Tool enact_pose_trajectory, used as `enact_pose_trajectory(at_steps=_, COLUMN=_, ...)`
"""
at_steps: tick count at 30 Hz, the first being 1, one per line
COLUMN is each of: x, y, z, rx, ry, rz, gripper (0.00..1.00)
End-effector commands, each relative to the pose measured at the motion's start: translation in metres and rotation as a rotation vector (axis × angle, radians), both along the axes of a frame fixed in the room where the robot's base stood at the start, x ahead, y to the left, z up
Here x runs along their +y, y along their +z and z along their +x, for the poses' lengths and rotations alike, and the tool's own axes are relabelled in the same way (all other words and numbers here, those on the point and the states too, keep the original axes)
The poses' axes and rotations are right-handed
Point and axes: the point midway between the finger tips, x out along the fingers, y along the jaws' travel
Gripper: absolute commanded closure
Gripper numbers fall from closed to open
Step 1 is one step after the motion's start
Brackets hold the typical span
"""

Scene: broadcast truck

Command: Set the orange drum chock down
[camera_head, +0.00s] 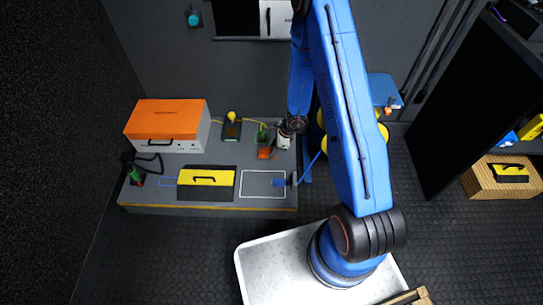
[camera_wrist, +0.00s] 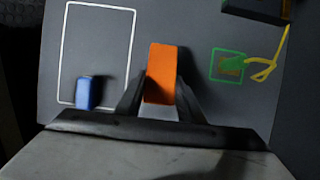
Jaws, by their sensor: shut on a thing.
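The orange drum chock (camera_wrist: 161,75) is between the two fingers of my gripper (camera_wrist: 158,95) in the wrist view. My gripper is shut on it. In the head view the orange chock (camera_head: 265,153) shows low over the grey bench (camera_head: 165,196), just left of my gripper (camera_head: 272,150). Whether the chock touches the bench top I cannot tell. A white outlined rectangle (camera_wrist: 97,10) lies left of the chock in the wrist view, and a green outlined square (camera_wrist: 213,65) lies to its right.
A small blue block (camera_wrist: 84,92) stands at the white outline's lower edge. A yellow and black case (camera_head: 205,178), an orange-lidded box (camera_head: 165,125) and a yellow-topped item (camera_head: 232,125) with a yellow cable are on the bench. Bare bench top lies around the chock.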

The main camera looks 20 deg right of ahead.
Motion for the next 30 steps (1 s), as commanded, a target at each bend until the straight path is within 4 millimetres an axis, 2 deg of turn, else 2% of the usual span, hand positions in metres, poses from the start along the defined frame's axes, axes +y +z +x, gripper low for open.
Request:
enact_pose_trajectory(at_steps=10, x=0.000, y=-0.037, z=0.000, rx=0.002, ry=-0.001, rz=-0.001, gripper=0.92)
enact_pose_trajectory(at_steps=23, x=0.000, y=-0.042, z=0.000, rx=0.002, ry=-0.001, rz=-0.001, gripper=0.92)
enact_pose_trajectory(at_steps=24, x=0.000, y=-0.042, z=0.000, rx=0.001, ry=-0.001, rz=-0.001, gripper=0.61)
enact_pose_trajectory(at_steps=26, x=0.000, y=-0.042, z=0.000, rx=0.001, ry=-0.001, rz=-0.001, gripper=0.47)
enact_pose_trajectory(at_steps=30, x=0.000, y=-0.042, z=0.000, rx=0.001, ry=-0.001, rz=-0.001, gripper=0.47)
